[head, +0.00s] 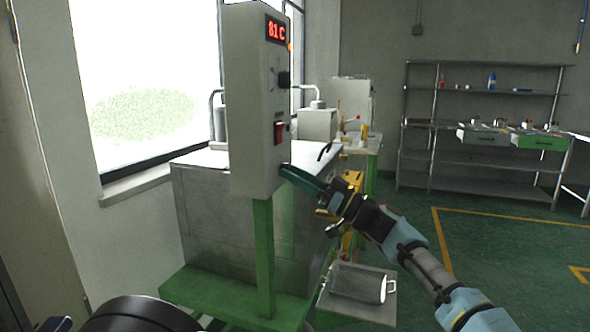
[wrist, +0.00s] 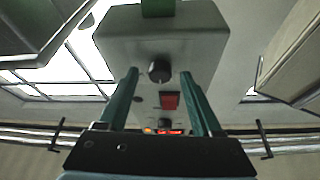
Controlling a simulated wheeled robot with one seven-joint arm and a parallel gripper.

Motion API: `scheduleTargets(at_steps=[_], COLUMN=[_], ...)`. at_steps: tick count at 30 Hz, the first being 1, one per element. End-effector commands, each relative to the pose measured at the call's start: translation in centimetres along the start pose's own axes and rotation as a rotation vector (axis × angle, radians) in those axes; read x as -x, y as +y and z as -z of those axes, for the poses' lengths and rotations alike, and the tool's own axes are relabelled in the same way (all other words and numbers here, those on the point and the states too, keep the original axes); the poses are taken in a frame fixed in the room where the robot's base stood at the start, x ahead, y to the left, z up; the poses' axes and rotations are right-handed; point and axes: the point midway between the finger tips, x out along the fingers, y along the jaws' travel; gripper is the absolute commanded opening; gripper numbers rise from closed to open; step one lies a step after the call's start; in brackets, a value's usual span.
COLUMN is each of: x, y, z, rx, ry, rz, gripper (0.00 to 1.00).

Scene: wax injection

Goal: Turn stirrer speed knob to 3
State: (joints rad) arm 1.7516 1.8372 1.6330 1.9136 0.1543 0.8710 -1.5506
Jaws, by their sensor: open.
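A tall light-grey control box (head: 255,110) carries a red display reading 81 C, a black upper knob (head: 284,79) and a red switch (head: 279,132). My gripper (head: 288,173) is at the lower part of the box's front, below the switch. In the wrist view the picture is inverted. My open gripper (wrist: 159,76) has a black lower knob (wrist: 159,71) between its two green fingers, with a gap on both sides. Whether the fingertips reach around it is unclear. The lower knob is hidden in the head view. Labels are unreadable, so I cannot tell which knob is stirrer speed.
A green post (head: 264,250) holds the box up in front of a grey metal tank (head: 205,215). A steel pot (head: 357,284) is low beside the tank. Shelves (head: 480,110) stand at the back right. The green floor (head: 500,235) at the right is clear.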

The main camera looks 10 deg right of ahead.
Motion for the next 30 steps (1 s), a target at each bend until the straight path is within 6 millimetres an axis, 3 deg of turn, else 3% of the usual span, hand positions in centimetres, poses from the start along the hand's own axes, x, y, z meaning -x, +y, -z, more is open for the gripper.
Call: scheduleTargets(at_steps=[9,27,30], x=[-0.29,-0.26,-0.26], y=[0.00,0.00,0.01], z=[-0.06,-0.05,-0.05], rx=[-0.001,-0.001,-0.001], ry=[0.000,0.000,0.000], rz=[0.000,0.000,0.000], gripper=[0.67,0.00,0.00])
